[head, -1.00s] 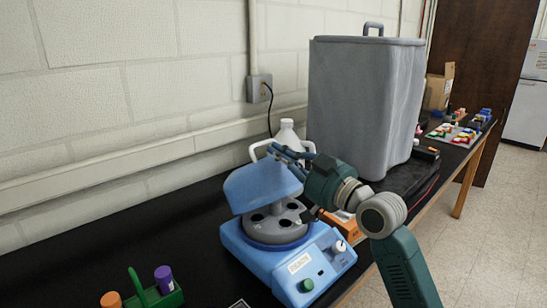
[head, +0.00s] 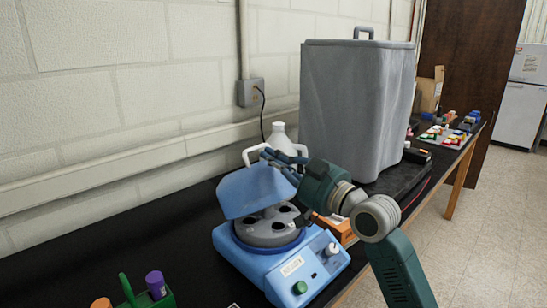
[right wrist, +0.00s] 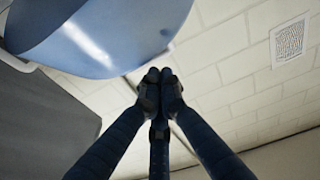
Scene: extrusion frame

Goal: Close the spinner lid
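The blue spinner (head: 278,262) stands on the black bench in the head view. Its blue lid (head: 256,190) is raised and tilted over the grey rotor (head: 270,230), whose dark holes show below it. My right gripper (head: 268,155) is at the lid's upper right edge, with its fingers pointing left. In the right wrist view the fingertips (right wrist: 160,84) are together with nothing between them. The underside or face of the lid (right wrist: 100,35) shows at the upper left there, apart from the fingertips in the picture. I cannot tell whether any finger touches the lid. My left gripper is not in view.
A large grey covered box (head: 355,110) stands right of the spinner. A white bottle (head: 281,140) is behind my right gripper. A green rack (head: 150,298) with coloured caps is at the front left. An orange box (head: 337,228) lies beside the spinner.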

